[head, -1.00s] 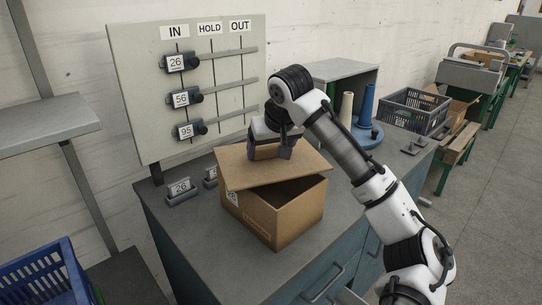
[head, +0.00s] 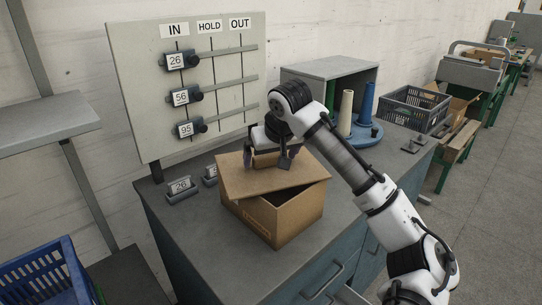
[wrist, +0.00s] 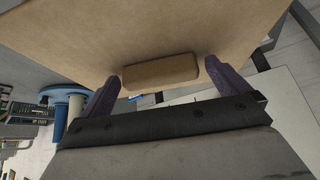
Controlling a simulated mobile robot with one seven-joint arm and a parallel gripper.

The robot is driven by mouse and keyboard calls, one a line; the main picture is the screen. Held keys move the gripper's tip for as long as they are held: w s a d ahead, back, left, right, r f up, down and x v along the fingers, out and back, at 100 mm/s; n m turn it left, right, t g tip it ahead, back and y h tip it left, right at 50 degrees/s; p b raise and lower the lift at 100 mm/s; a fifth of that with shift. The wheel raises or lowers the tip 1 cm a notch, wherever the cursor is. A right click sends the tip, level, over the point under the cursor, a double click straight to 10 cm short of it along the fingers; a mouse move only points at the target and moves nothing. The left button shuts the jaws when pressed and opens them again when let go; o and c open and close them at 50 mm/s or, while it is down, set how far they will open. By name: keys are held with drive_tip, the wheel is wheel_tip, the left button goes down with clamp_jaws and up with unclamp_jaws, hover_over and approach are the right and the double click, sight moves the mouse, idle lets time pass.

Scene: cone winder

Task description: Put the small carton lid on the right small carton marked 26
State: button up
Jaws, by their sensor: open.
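The small carton (head: 285,222) stands on the bench top, with a dark opening showing along its right side. The small carton lid (head: 252,183) lies askew on it, shifted to the left and sloping down at its left edge. It fills the top of the wrist view (wrist: 150,30). No number shows on the carton now; the lid hangs over its left side. My gripper (head: 267,161) is open, with its fingers on either side of the lid's block handle (wrist: 160,72), and gaps show between fingers and handle in the wrist view.
A board (head: 150,90) with IN, HOLD and OUT columns stands behind the bench. A grey shelf box (head: 330,69), cones on a blue base (head: 362,136) and a grey crate (head: 414,108) stand to the right.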

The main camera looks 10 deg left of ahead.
drive_tip(key=b+v, duration=0.1)
drive_tip(key=v, duration=1.1)
drive_tip(key=shift+b, duration=0.3)
drive_tip(key=shift+a, duration=0.1)
